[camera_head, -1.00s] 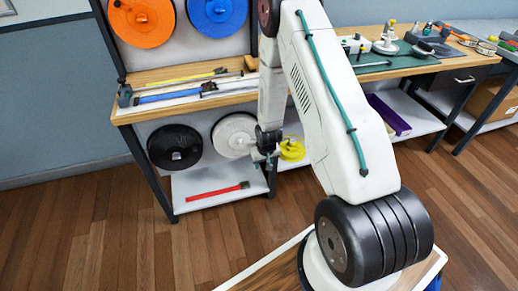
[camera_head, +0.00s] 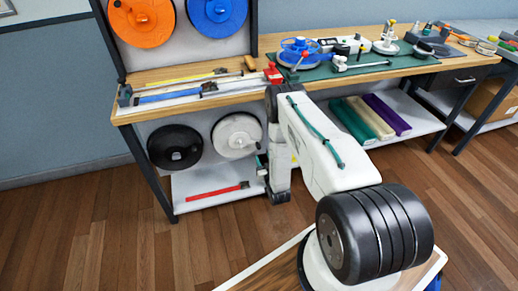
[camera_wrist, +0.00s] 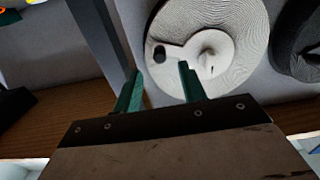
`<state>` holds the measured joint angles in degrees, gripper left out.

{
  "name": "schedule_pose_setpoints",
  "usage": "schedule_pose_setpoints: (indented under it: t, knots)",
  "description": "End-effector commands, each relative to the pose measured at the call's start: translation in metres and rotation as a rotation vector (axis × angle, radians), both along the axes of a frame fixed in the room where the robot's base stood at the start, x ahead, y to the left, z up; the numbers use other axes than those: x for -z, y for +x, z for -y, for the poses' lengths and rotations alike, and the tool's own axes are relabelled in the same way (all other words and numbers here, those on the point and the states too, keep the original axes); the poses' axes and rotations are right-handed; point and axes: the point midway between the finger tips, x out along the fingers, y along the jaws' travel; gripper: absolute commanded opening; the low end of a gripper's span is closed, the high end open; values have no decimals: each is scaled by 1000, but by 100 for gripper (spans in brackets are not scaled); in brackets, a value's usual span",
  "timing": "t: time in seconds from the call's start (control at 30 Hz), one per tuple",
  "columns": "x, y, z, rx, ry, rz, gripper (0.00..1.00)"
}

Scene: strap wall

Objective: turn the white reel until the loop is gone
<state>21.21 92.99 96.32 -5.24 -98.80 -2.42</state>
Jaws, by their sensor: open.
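The white reel (camera_head: 237,135) hangs under the left bench, right of a black reel. In the wrist view the white reel (camera_wrist: 238,28) fills the upper middle, with a raised hub and a dark knob (camera_wrist: 159,53) on a pale arm. My gripper (camera_wrist: 161,82) is open, its two green fingers pointing at the reel's edge. The knob appears just beyond the gap between the fingertips, and nothing is held. In the head view my gripper (camera_head: 261,165) is small and partly hidden, beside the reel's lower right. I cannot make out a loop of strap in either view.
The black reel (camera_head: 175,147) is close on the left. A red tool (camera_head: 216,191) lies on the shelf below. Orange (camera_head: 142,20) and blue (camera_head: 217,14) reels hang above the bench. A dark bench post (camera_wrist: 100,35) passes near my gripper in the wrist view. The floor in front is clear.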

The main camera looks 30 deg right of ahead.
Motion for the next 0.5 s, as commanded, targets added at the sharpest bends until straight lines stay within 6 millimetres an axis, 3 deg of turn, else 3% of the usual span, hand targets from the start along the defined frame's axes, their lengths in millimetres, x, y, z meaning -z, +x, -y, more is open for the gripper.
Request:
schedule_pose_setpoints:
  t: [0.5]
  knots:
    - [-2,67,19,1,-3,11,41]
